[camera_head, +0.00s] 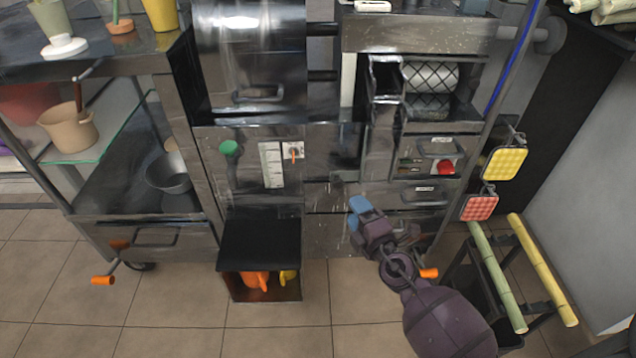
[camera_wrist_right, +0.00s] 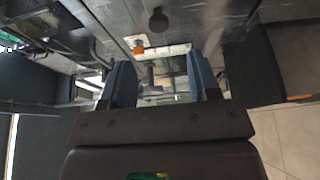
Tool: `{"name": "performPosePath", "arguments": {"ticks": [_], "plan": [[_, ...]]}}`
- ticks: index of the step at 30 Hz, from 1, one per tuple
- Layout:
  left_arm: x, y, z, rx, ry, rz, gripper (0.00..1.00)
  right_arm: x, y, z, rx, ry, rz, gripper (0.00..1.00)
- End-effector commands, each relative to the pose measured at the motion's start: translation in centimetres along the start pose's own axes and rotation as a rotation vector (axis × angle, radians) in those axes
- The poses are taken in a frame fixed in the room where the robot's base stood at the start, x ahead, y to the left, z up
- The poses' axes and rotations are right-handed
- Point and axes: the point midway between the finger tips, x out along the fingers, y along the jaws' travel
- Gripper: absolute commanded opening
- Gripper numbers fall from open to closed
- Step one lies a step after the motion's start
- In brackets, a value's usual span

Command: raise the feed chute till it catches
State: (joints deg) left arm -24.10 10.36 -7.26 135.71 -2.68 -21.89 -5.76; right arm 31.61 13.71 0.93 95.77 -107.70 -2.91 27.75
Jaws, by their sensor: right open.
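The feed chute (camera_head: 378,150) seems to be the narrow grey metal channel hanging down the front of the press, just left of the rollers. Its upper end is by a dark opening beside the rollers (camera_head: 430,77). My right gripper (camera_head: 355,205) is in front of the press, below the chute's lower end, with blue fingertips pointing up toward the machine. In the right wrist view its two blue fingers (camera_wrist_right: 160,82) stand apart with nothing gripped between them. I cannot tell how far the fingertips are from the chute. My left gripper is not in view.
A red button (camera_head: 446,167) sits on the panel right of the chute. Yellow (camera_head: 504,162) and red (camera_head: 479,207) checked pads hang at the right, above a rack with green and yellow canes (camera_head: 543,270). A black box (camera_head: 260,245) juts out at lower left of the gripper.

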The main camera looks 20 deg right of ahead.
Motion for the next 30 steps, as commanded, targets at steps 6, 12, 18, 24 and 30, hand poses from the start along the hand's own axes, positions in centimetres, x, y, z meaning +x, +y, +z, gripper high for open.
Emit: {"name": "performPosePath", "arguments": {"ticks": [6, 12, 18, 24, 30], "plan": [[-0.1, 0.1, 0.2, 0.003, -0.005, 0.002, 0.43, 2.9, 0.1, 0.0, 0.002, -0.001, 0.003, 0.56], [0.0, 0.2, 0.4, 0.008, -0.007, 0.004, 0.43, 6.0, -0.1, 0.0, 0.003, -0.001, 0.000, 0.56], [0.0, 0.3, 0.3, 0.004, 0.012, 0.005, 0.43, 8.5, -0.1, 0.0, 0.002, -0.001, -0.001, 0.56], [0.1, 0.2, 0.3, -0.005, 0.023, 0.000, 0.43, 9.9, 0.0, 0.0, 0.002, 0.000, 0.000, 0.56], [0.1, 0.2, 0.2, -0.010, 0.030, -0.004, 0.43, 10.2, 0.1, 0.0, 0.002, -0.001, 0.001, 0.56]]}}
